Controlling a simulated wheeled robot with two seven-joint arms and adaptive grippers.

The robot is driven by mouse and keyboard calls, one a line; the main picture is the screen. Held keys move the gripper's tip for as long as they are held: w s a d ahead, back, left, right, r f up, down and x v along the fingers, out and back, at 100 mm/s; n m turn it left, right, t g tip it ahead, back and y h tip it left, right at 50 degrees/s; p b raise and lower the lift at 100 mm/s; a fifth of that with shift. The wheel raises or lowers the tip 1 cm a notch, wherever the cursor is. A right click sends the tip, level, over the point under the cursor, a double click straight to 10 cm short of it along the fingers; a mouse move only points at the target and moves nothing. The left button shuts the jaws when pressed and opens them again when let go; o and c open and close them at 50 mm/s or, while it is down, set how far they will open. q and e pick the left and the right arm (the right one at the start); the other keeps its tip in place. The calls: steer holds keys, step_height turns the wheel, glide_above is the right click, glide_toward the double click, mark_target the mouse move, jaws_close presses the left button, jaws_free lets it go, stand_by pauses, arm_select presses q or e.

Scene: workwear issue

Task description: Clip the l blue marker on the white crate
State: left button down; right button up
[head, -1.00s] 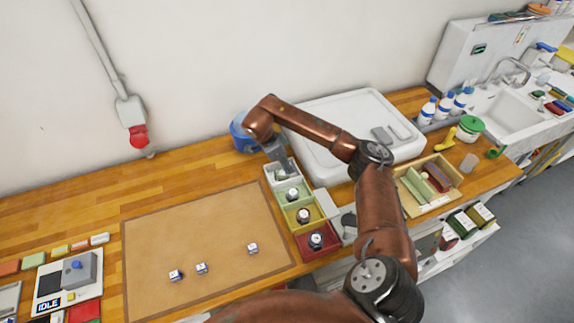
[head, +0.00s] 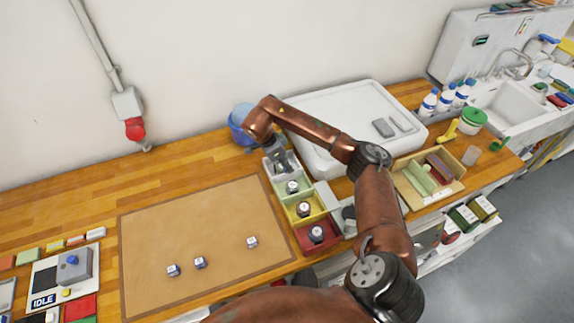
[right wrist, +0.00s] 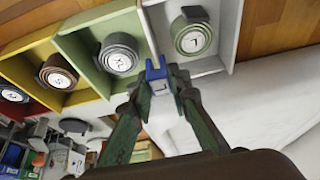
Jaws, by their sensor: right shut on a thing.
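The blue marker (right wrist: 155,70), with a white face lettered L, is between the fingertips of my right gripper (right wrist: 160,88) in the right wrist view. My right gripper is shut on it. The white crate (right wrist: 205,66) holds a rolled item labelled L. The marker is at the crate's near corner, beside the green crate (right wrist: 84,79); I cannot tell whether it touches the rim. In the head view my right gripper (head: 280,163) is over the white crate (head: 268,172), partly covering it, and the marker cannot be made out. My left gripper is not in view.
Yellow (head: 318,217) and red (head: 328,243) crates with rolls continue the row. Several small markers lie on the brown mat (head: 215,215), otherwise clear. A large white lid-like box (head: 340,105) and blue container (head: 240,120) are behind the crates. A tray (head: 430,197) stands right.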

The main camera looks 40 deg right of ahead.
steer(key=shift+f+b, duration=0.65)
steer(key=shift+f, duration=0.8)
stand_by(1.2)
steer(key=o, duration=0.8)
steer(key=shift+o, duration=0.8)
steer(key=shift+o, duration=1.4)
steer(key=shift+r, duration=0.15)
steer(key=shift+r+p, duration=2.1)
steer(key=shift+r, duration=1.25)
